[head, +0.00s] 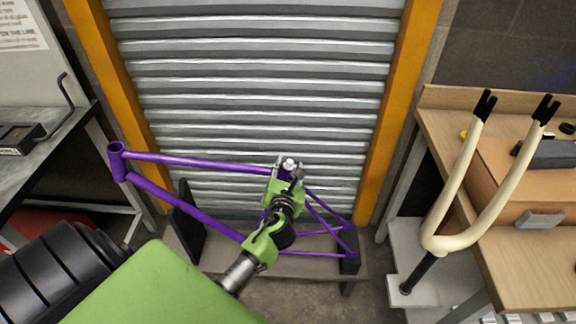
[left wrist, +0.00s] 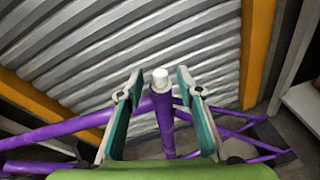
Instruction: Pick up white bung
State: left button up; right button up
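The white bung (head: 290,163) sits at the top of the purple bike frame's seat tube, seen in the head view. It also shows in the left wrist view (left wrist: 160,77) as a short white cap on the upright purple tube (left wrist: 165,120). My left gripper (head: 288,170) is over the top of the frame. In the left wrist view its two fingers (left wrist: 159,82) are apart, one on each side of the bung, with visible gaps between them and it. The gripper is open and holds nothing. My right gripper is not in view.
The purple frame (head: 205,161) rests on a low stand with black supports before a grey roller shutter (head: 250,95). A cream fork (head: 458,190) with black ends is at the wooden bench (head: 520,270) on the right. A dark-topped table (head: 60,145) stands at left.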

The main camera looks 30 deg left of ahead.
aim_at(290, 161)
pick_arm(q)
jog(key=x, duration=0.2)
jog(key=shift+w+a+f, duration=0.1)
jog(key=shift+w+f, duration=0.05)
jog(key=shift+w, duration=0.2)
grip_shut()
jog(key=shift+r, duration=0.2)
jog(key=shift+r, duration=0.25)
notch_tip(290, 161, up, 2)
jog(key=shift+r+p, duration=0.15)
jog(key=shift+p, duration=0.3)
jog(key=s+d+r+p, duration=0.1)
jog(key=s+d+r, duration=0.5)
jog(key=d+r, duration=0.4)
jog(key=shift+s+d, duration=0.4)
jog(key=shift+d, duration=0.75)
